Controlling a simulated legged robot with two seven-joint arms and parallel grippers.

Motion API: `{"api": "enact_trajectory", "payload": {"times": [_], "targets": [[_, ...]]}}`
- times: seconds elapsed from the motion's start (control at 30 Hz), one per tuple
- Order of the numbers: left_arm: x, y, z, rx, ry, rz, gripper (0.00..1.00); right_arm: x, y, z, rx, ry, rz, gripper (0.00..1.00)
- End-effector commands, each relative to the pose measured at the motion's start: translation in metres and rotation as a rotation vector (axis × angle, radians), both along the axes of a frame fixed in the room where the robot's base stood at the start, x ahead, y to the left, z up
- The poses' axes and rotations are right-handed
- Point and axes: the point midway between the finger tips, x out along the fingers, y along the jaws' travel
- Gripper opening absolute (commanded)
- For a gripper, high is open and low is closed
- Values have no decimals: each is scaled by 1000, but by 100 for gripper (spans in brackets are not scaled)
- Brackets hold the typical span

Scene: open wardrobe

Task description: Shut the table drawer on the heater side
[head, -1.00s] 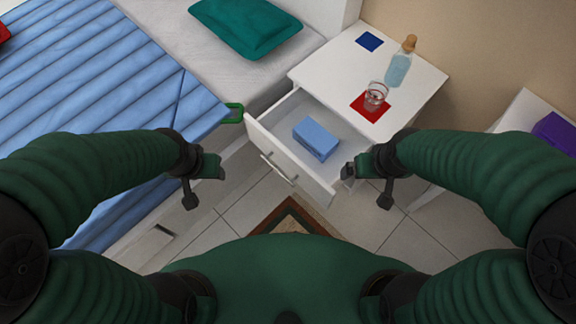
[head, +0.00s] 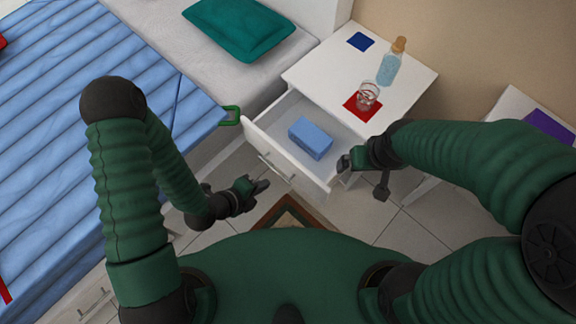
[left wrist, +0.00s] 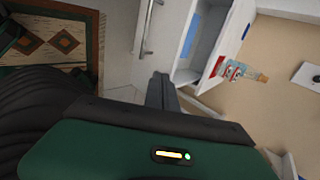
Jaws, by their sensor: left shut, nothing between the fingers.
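The white table drawer (head: 282,174) is pulled open, with a blue box (head: 311,138) lying inside. Its front has a metal handle (head: 276,168). The handle (left wrist: 148,28) and the open drawer also show in the left wrist view. My left gripper (head: 262,186) is shut and empty, just in front of the drawer front, below the handle; I cannot tell whether it touches. My right gripper (head: 345,163) is by the drawer's right front corner; its jaw state is unclear.
The white table (head: 415,84) holds a bottle (head: 391,62), a glass (head: 367,95), a red mat (head: 352,109) and a blue mat (head: 360,41). A bed with a blue cover (head: 60,120) stands left. A white surface with a purple item (head: 550,124) is at right. A patterned rug (head: 290,212) lies below.

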Motion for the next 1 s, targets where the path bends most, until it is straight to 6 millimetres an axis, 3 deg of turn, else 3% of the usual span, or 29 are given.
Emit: {"api": "enact_trajectory", "payload": {"times": [0.17, 0.53, 0.67, 0.8, 1.0], "targets": [[9, -8, -18, 1, -17, -10, 0, 0, 0, -27, 0, 0, 0, 99], [40, -40, -63, 2, -13, -8, 0, 0, 0, -107, 0, 0, 0, 99], [54, -55, -74, 0, -10, -7, 0, 0, 0, -106, 0, 0, 0, 99], [72, -71, -69, 2, -13, -7, 0, 0, 0, -107, 0, 0, 0, 99], [80, -80, -68, 2, -9, -6, 0, 0, 0, -108, 0, 0, 0, 99]]}}
